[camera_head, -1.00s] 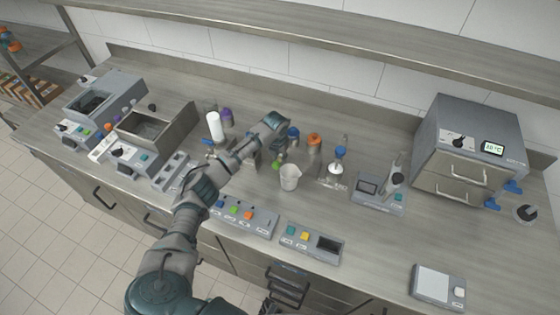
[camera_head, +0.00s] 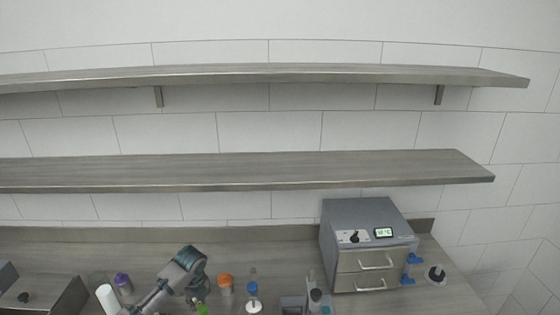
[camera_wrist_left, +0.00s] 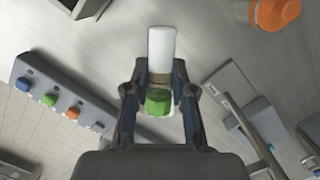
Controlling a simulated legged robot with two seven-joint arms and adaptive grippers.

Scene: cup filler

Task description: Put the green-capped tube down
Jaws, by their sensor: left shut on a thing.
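The green-capped tube (camera_wrist_left: 159,102) is between the fingers of my left gripper (camera_wrist_left: 158,92) in the left wrist view, with its green cap towards the camera. A white cylinder lies directly above the cap in that picture; I cannot tell if it is the tube's body. In the head view, my left gripper (camera_head: 200,292) is low in the picture over the counter, shut on the tube, with a bit of the green cap (camera_head: 202,309) showing at the bottom edge. The tube's lower end and its height above the counter are hidden. My right gripper is out of view.
An orange-capped bottle (camera_head: 225,286) and a blue-topped bottle (camera_head: 253,289) stand right of the gripper. A white bottle (camera_head: 107,299) and a purple-capped one (camera_head: 122,283) stand left. A grey oven (camera_head: 368,245) is farther right. A button panel (camera_wrist_left: 62,105) shows in the wrist view.

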